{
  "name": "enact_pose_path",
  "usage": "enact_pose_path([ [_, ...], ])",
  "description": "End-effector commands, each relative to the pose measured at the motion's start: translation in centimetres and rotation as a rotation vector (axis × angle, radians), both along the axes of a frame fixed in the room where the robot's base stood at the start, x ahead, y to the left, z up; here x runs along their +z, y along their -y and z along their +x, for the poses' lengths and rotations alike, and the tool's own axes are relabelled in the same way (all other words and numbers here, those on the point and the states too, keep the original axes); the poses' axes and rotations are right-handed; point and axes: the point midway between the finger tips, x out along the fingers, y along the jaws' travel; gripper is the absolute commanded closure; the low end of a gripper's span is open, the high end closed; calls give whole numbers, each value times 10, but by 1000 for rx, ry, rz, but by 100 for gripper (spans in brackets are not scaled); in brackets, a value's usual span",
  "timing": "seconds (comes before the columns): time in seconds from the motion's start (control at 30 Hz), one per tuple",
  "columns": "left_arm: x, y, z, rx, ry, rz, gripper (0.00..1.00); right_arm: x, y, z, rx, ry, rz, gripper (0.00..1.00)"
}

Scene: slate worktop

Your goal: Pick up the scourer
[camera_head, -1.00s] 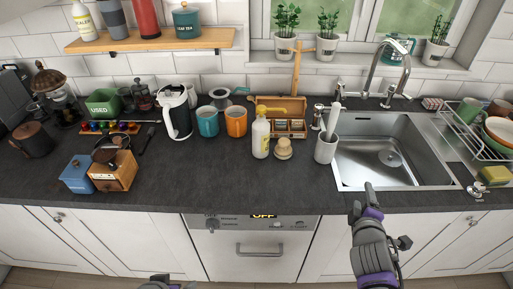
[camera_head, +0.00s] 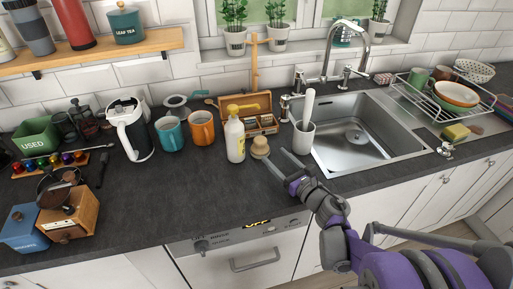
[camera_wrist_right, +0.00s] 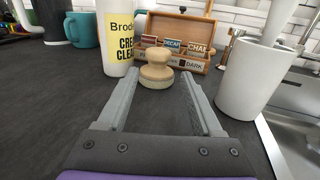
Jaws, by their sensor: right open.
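A round wooden scourer (camera_head: 260,147) with a knob on top stands upright on the dark worktop, beside the white bottle. It also shows in the right wrist view (camera_wrist_right: 157,76), straight ahead. My right gripper (camera_head: 275,156) is open and empty, low over the worktop on the near side of the scourer. In the right wrist view its two fingers (camera_wrist_right: 160,88) point towards the scourer, which appears beyond or at the fingertips; contact cannot be told. A yellow and green sponge (camera_head: 456,132) lies right of the sink. My left gripper is not in view.
The white bottle with yellow pump (camera_head: 235,139) stands close left of the scourer. A wooden tea box (camera_head: 262,122) is behind it. A white utensil pot (camera_head: 303,139) stands to the right, before the sink (camera_head: 330,160).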

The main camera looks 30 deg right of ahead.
Motion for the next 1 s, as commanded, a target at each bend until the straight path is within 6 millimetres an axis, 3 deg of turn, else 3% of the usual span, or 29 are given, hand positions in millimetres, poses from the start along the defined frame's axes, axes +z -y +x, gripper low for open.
enact_pose_path([
  [0.1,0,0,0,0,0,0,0,0,-3,21,3,0,2,33],
  [0.37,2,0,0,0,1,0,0,3,-5,44,1,1,3,33],
  [0.6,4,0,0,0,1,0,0,7,-10,79,0,1,4,33],
  [0.87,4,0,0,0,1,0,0,7,-11,86,-1,1,4,33],
  [0.9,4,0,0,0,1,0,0,7,-10,86,-1,1,4,35],
  [1.0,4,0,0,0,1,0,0,7,-10,86,-1,1,4,53],
])
